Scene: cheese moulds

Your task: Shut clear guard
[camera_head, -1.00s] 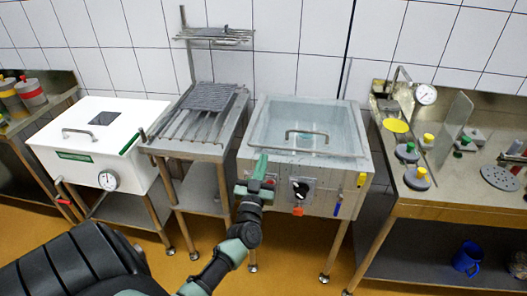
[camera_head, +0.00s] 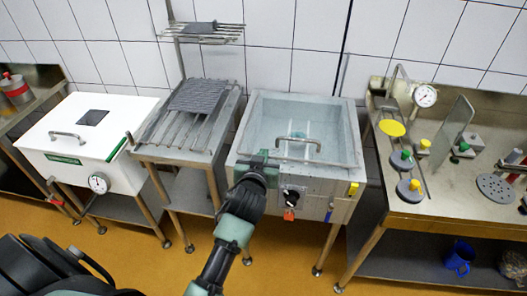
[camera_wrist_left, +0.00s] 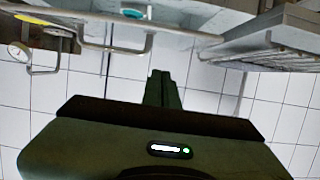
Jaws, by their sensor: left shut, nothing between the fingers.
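The clear guard is a see-through sheet over the grey vat (camera_head: 345,118), hard to make out. A bent metal handle (camera_head: 298,140) shows near the vat's front. I cannot tell how far the guard is tilted. My left gripper (camera_head: 264,156) is shut and empty in front of the vat's front left part, left of the handle and seemingly apart from it. It hides part of the front rim. In the left wrist view the closed fingers (camera_wrist_left: 162,88) point toward a metal bar (camera_wrist_left: 112,46) at the vat. My right gripper is out of view.
The vat's front carries a black knob (camera_head: 291,196) and colored fittings. A rack table (camera_head: 196,150) stands to its left, then a white box (camera_head: 60,135) with a handle and dial. A steel bench (camera_head: 450,200) with moulds and a gauge is to the right.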

